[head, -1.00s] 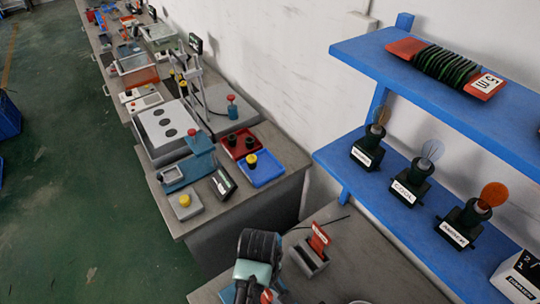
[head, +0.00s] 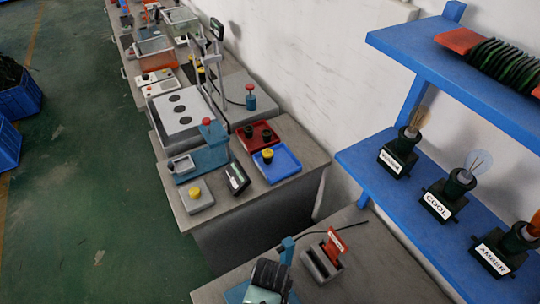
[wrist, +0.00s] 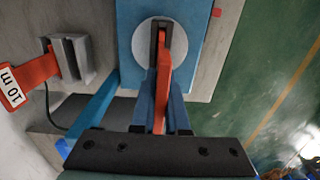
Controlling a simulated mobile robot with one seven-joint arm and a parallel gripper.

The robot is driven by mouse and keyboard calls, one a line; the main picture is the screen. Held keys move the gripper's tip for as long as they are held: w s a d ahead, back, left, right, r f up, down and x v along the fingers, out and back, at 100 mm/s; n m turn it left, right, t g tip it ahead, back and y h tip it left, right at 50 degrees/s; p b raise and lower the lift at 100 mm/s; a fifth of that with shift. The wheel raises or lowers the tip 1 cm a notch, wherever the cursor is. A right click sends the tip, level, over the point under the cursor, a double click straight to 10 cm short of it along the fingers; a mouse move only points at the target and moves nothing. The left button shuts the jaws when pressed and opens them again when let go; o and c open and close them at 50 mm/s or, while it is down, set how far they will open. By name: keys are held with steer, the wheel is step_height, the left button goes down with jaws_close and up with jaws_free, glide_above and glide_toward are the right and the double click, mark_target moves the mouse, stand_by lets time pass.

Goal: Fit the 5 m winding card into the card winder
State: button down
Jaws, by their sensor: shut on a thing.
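In the wrist view my gripper (wrist: 161,88) is shut on a thin red-orange card (wrist: 163,62), seen edge-on between its blue fingers. The card's far end is at a dark slotted holder on the white disc (wrist: 140,42) of the blue card winder (wrist: 200,75). I cannot tell how deep it sits, and its label is not visible. In the head view my dark wrist (head: 268,274) is at the bottom, over the bench, and hides most of the winder.
A grey stand (head: 318,265) holds another red card; the wrist view shows this card (wrist: 12,88) labelled "10 m". A blue shelf (head: 400,45) bears a wound card (head: 500,60) and labelled bulbs. A second bench with trays (head: 283,168) lies beyond a gap.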

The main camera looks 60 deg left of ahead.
steer(key=shift+d+r, duration=0.1)
steer(key=c, duration=0.9)
jaws_free()
step_height(320, 180, up, 12)
steer(key=shift+r+b, duration=0.1)
steer(key=shift+b, duration=0.55)
